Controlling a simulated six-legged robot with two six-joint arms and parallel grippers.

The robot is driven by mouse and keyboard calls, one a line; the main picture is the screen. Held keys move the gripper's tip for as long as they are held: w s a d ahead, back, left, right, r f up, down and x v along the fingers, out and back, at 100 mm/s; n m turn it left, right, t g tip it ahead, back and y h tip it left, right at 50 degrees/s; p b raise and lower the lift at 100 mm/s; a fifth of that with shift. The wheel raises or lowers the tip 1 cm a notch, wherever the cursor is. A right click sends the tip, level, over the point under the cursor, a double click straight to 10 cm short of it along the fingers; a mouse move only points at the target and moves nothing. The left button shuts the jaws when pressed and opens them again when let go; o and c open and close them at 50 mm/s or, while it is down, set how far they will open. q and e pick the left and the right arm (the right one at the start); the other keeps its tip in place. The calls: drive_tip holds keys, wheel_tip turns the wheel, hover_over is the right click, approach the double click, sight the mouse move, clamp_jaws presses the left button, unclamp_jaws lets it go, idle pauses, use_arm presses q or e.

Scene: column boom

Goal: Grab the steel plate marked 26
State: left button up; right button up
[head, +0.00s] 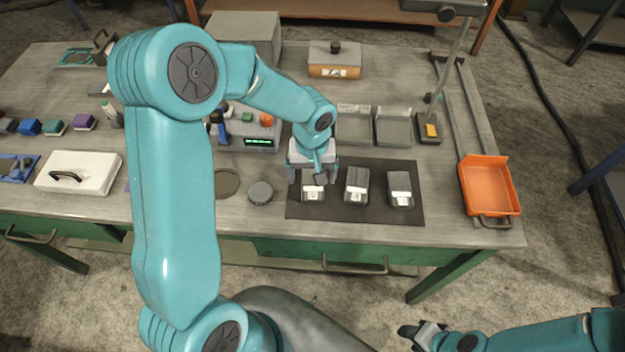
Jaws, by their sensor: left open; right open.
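Three grey steel pieces with white number labels stand in a row on a dark mat (378,222): the left one (312,188), the middle one (357,181) and the right one (400,184). The labels are too small to read surely, so I cannot tell which is marked 26. My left gripper (313,179) is open, pointing down over the left piece, with its fingers on either side of that piece's top; contact cannot be told. The gripper hides part of that piece. My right gripper (418,334) is open and empty, low in front of the bench.
An orange tray (489,186) sits at the bench's right end. Two grey bins (393,128) stand behind the mat. A device with a green display (258,142) and a round grey puck (260,193) are left of it.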

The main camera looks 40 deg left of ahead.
use_arm(q)
wheel_tip(320, 180, down, 2)
drive_tip(key=shift+w+f, duration=0.15)
drive_tip(key=shift+c, duration=0.3)
clamp_jaws()
